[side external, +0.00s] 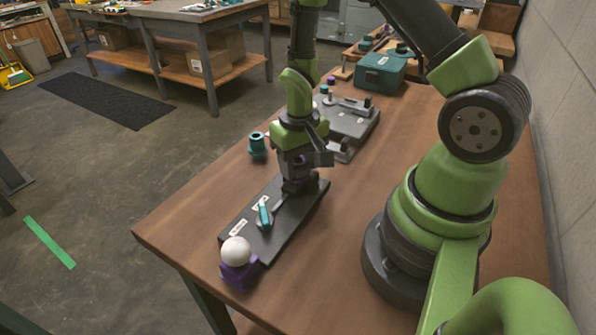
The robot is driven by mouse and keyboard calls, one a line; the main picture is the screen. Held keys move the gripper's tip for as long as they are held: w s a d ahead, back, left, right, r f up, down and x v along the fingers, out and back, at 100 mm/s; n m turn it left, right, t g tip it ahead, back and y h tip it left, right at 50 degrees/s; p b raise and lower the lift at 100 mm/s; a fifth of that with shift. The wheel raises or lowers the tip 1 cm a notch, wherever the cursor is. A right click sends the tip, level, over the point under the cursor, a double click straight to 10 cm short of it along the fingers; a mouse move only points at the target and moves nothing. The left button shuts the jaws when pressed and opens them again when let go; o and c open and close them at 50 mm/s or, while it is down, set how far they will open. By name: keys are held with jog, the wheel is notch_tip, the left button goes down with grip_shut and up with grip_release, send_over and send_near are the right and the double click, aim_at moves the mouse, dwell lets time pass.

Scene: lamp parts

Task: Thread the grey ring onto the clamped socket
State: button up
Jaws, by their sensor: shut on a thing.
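My gripper (297,176) points straight down over the far end of a black base plate (285,221). It is shut on a small dark grey piece that looks like the grey ring; the fingers hide most of it. The clamped socket is not clear to see; it appears to be under or behind my fingertips at the plate's far end. I cannot tell whether ring and socket touch. A clamp with a teal lever (264,213) sits on the near part of the plate.
A white ball (236,251) rests on a purple holder (241,274) near the table's front edge. A teal part (257,145) stands left of my gripper. Behind are a grey fixture plate (352,125) and a teal toolbox (380,73). The wooden table (190,217) is bare at its left corner.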

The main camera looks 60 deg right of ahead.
jog(key=shift+f, duration=0.1)
jog(key=m, duration=0.3)
jog(key=shift+m, duration=0.3)
jog(key=m, duration=0.3)
jog(key=shift+a, duration=0.1)
jog(key=shift+m, duration=0.6)
jog(key=m, duration=0.4)
jog(key=shift+w+f+m, duration=0.1)
jog(key=shift+w+m, duration=0.05)
jog(key=shift+m, duration=0.85)
